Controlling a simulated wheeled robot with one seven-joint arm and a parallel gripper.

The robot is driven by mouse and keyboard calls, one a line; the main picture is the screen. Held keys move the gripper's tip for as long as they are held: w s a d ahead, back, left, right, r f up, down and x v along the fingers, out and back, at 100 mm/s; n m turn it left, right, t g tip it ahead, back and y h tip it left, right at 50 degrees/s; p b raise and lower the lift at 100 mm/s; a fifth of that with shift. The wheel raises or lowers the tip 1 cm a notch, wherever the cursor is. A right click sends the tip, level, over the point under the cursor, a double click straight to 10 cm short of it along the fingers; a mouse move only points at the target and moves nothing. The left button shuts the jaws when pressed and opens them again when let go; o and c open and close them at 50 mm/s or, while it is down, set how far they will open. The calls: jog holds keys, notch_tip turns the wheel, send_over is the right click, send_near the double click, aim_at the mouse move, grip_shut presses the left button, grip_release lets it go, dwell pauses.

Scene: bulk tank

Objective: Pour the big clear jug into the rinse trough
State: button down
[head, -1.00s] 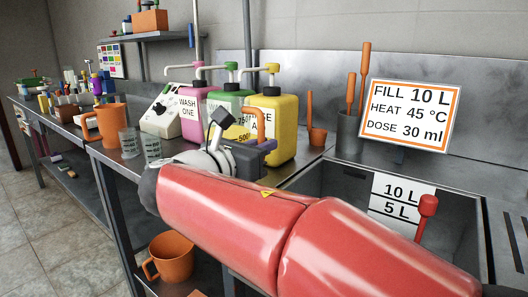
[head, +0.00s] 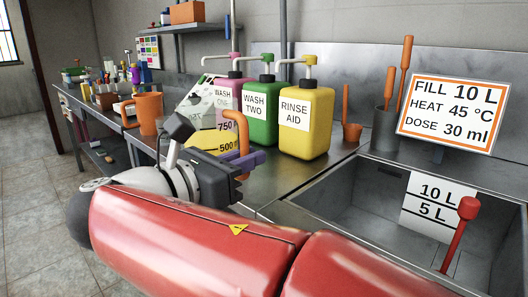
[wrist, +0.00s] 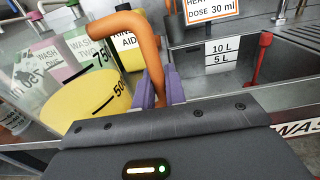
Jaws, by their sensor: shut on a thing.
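The big clear jug (head: 204,124) has 750 and 500 marks, yellow liquid in its lower part and an orange handle. The jug is left of a steel trough (head: 335,212) with a 10 L / 5 L board. In the wrist view a front label beginning "WASH" (wrist: 299,128) shows. No label reading "rinse" on a trough is visible.
Green WASH TWO (head: 259,112) and yellow RINSE AID (head: 306,122) pump bottles stand behind the jug, with a pink one beside them. An orange mug (head: 149,112) is at left. A red-knobbed rod (head: 460,235) stands in the trough. A sign (head: 450,112) stands behind it.

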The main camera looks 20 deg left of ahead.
aim_at(243, 120)
jog(key=shift+s+a+r+p, duration=0.25)
jog(key=shift+s+r+p, duration=0.05)
jog(key=shift+s+r, duration=0.3)
jog(key=shift+s+a+r+p, duration=0.25)
jog(key=shift+s+r+p, duration=0.05)
jog(key=shift+s+r, duration=0.3)
jog(key=shift+s+a+r+p, duration=0.3)
jog(key=shift+s+r, duration=0.2)
jog(key=shift+s, duration=0.2)
jog(key=shift+r, duration=1.4)
jog(key=shift+s, duration=0.1)
